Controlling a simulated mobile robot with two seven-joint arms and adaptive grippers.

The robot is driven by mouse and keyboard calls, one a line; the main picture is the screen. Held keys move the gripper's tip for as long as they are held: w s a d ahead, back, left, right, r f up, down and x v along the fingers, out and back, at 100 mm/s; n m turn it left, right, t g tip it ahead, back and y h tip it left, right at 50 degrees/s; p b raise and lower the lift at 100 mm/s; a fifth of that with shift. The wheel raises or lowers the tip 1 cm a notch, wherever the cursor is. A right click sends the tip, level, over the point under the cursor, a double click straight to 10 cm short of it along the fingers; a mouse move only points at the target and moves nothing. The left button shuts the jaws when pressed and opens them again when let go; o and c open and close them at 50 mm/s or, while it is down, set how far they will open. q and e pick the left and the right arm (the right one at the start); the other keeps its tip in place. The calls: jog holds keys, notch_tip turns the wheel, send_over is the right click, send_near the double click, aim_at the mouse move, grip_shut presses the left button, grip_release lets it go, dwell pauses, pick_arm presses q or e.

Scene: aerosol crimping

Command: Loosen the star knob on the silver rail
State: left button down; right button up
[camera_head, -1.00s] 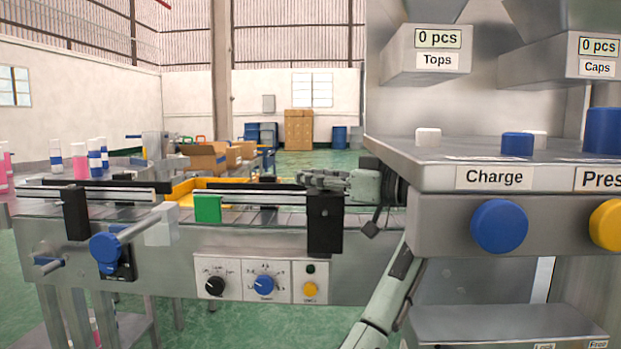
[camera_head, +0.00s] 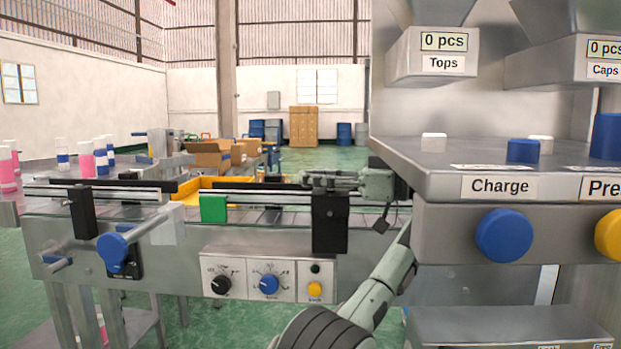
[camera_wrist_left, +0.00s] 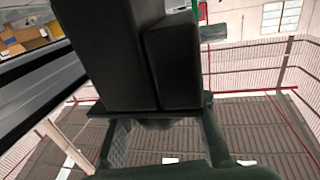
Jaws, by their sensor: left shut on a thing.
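The silver rail (camera_head: 258,199) runs along the conveyor's near side, with a black bracket (camera_head: 330,224) near its right end. My left gripper (camera_head: 312,180) lies level at the top of this bracket, its fingers pointing left. In the left wrist view, the black bracket (camera_wrist_left: 108,55) fills the middle, and my left gripper (camera_wrist_left: 162,142) has a finger on each side of a dark, rounded part (camera_wrist_left: 160,124) just beyond it. The gripper is shut on this part, which seems to be the star knob; its shape is mostly hidden. My right gripper is not in view.
A blue round knob (camera_head: 112,252) on a rod stands out from the conveyor at left. A green block (camera_head: 213,208) sits by the rail. A control panel (camera_head: 268,278) is below. The Charge machine (camera_head: 440,180) stands close at right.

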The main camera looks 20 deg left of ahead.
pick_arm(q)
jog(key=c, duration=1.1)
grip_release()
jog(key=shift+f, duration=0.1)
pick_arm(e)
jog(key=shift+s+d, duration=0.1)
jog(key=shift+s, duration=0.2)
pick_arm(q)
jog(key=shift+t, duration=0.3)
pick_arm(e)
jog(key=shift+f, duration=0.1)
